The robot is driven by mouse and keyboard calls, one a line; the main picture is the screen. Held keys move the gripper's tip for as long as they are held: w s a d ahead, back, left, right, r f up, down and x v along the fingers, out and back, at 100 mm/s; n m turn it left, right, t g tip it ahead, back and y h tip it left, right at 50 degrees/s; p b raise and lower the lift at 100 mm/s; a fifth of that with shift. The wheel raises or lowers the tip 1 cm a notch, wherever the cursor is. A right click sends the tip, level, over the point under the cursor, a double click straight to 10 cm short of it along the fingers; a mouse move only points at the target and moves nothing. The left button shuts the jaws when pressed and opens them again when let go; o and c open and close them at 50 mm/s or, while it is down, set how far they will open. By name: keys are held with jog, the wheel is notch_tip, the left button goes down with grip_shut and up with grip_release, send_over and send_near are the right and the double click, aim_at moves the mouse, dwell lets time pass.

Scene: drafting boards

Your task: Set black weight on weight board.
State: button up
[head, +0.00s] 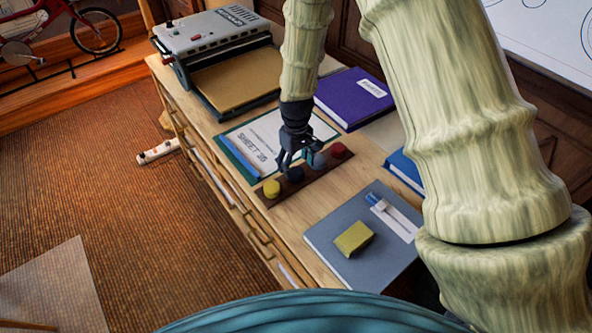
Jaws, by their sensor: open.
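The weight board (308,178) is a dark brown strip lying across the wooden cabinet top. A yellow weight (271,188) sits at its near left end and a red weight (338,150) at its far right end. Between them are a very dark weight (294,174), perhaps the black one, and a greyish-blue weight (320,160) partly behind a finger. My gripper (297,162) points down just over the middle of the board, open, with its fingers by the dark weight. I cannot tell whether it touches the weight or whether the weight rests fully on the board.
A clipboard with a sheet (258,143) lies behind the board. A purple binder (352,98) and a binding machine (215,50) are farther back. A grey-blue folder (325,228) with a yellow sponge-like block (353,238) lies in front. A blue book (404,170) is at the right.

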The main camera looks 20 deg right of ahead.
aim_at(296, 172)
notch_tip(296, 172, up, 8)
jog(key=b, duration=0.1)
jog(key=shift+f, duration=0.15)
dwell(1.5)
